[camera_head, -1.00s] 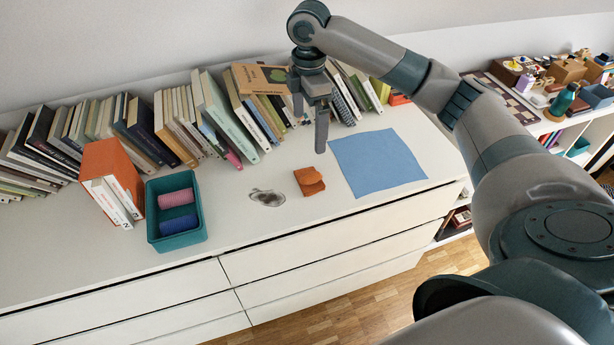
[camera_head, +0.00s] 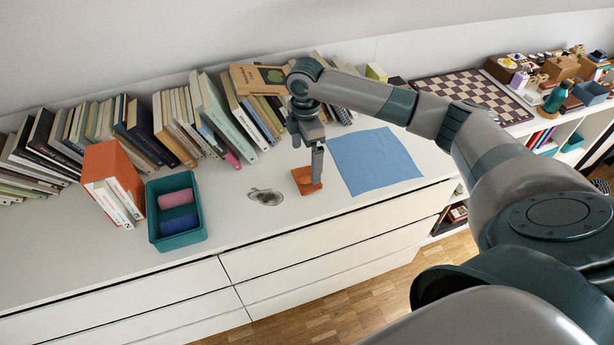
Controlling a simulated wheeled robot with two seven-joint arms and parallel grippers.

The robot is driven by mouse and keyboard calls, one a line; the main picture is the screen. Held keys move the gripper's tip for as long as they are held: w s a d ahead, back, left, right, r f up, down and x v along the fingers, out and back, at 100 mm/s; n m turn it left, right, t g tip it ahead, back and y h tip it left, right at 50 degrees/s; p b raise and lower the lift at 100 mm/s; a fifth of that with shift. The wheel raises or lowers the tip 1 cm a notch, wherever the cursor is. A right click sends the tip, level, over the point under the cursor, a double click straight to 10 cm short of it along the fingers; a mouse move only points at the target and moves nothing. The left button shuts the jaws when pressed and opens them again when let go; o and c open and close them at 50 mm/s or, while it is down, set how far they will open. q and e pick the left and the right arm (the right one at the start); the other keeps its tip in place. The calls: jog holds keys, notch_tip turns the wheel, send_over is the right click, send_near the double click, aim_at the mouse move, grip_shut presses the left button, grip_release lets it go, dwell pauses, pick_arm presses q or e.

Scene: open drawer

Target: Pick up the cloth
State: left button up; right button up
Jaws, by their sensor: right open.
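Part of the cloth is hidden behind the fingers. A flat blue cloth-like sheet (camera_head: 375,162) lies spread just to the right of the orange cloth. My left gripper is not in view.
A teal bin (camera_head: 178,243) with pink and blue rolls stands further left. A row of books (camera_head: 215,115) lines the wall behind. A chessboard (camera_head: 470,97) lies at the right. The front strip is clear.

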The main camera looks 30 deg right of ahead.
aim_at(307, 172)
jog(key=shift+f, duration=0.65)
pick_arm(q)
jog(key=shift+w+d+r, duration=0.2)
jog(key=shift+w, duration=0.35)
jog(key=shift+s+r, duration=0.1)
pick_arm(e)
jog(key=shift+f, duration=0.1)
jog(key=shift+f+p, duration=0.25)
jog(key=shift+p, duration=0.15)
notch_tip(307, 172, down, 3)
jog(key=shift+s+d+f+p, duration=0.1)
jog(key=shift+s+p, duration=0.05)
jog(key=shift+p, duration=0.45)
jog(key=shift+f, duration=0.6)
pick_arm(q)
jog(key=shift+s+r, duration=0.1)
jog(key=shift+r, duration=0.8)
